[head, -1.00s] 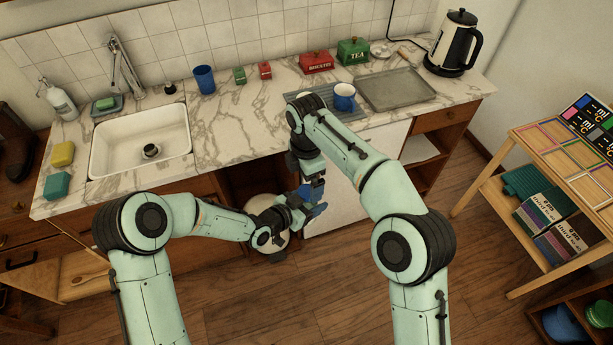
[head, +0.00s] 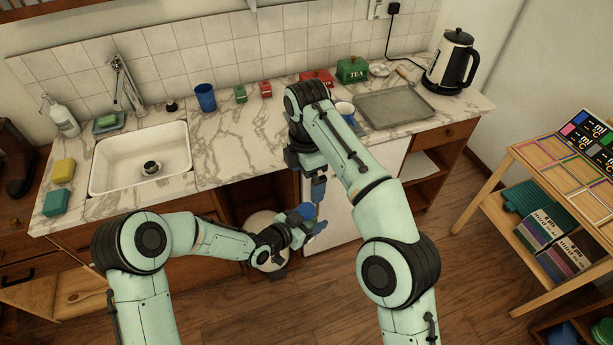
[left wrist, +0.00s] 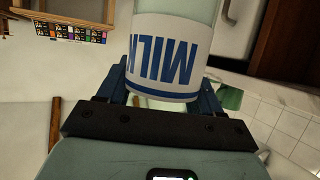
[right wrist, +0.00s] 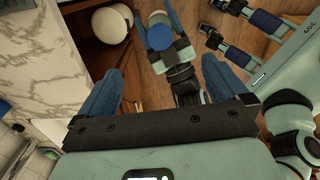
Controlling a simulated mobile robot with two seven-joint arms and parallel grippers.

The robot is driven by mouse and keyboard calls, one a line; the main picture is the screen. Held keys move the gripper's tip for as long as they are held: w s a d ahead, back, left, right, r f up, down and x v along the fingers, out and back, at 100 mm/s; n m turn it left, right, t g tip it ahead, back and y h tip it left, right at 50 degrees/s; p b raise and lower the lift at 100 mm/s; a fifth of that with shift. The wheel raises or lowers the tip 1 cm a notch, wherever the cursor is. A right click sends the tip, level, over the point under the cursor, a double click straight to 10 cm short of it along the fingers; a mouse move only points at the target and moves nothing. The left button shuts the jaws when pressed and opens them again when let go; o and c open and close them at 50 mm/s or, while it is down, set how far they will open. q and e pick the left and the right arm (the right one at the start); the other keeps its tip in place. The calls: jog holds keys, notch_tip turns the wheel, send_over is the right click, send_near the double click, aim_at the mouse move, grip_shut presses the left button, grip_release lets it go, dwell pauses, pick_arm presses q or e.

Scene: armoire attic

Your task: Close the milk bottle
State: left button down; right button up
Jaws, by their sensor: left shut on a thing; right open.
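The milk bottle (left wrist: 165,55) has a white label with blue lettering. It stands between the blue fingers of my left gripper (left wrist: 165,95), which is shut on it. In the right wrist view a round blue cap (right wrist: 160,38) sits at the bottle's top, seen from above; I cannot tell how tightly it sits. The cap also shows in the head view (head: 306,211) above my left gripper (head: 305,226). My right gripper (head: 306,190) is just above the cap, apart from it. In the right wrist view its fingers (right wrist: 162,85) are spread with nothing between them.
The marble counter (head: 240,150) lies behind the grippers, with a sink (head: 140,160) at left and a metal tray (head: 395,105) at right. An open cupboard below holds a white round object (head: 268,240). A wooden shelf unit (head: 490,205) stands at right.

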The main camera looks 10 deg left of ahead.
dwell(0.3)
jog(key=w+d+f+m+t+y, duration=0.1)
jog(key=w+d+f+m, duration=0.25)
jog(key=f, duration=0.25)
jog(key=w+d+f+m, duration=0.3)
jog(key=d+f, duration=0.2)
jog(key=f, duration=0.2)
pick_arm(q)
jog(key=shift+d, duration=0.1)
pick_arm(e)
jog(key=s+d+f+m+g+y, duration=0.1)
jog(key=s+f+m, duration=0.2)
jog(key=f, duration=0.5)
jog(key=s+d+f+m, duration=0.2)
jog(key=s+f, duration=0.1)
jog(key=f, duration=0.5)
jog(key=s+d+f+m+y, duration=0.25)
jog(key=s+f+m, duration=0.55)
jog(key=s+f, duration=0.65)
jog(key=s+d+m+g, duration=0.1)
jog(key=s+d+m, duration=0.2)
jog(key=s+m, duration=0.6)
jog(key=s+h, duration=0.1)
jog(key=s, duration=0.9)
jog(key=shift+d+f, duration=0.15)
jog(key=shift+f, duration=0.05)
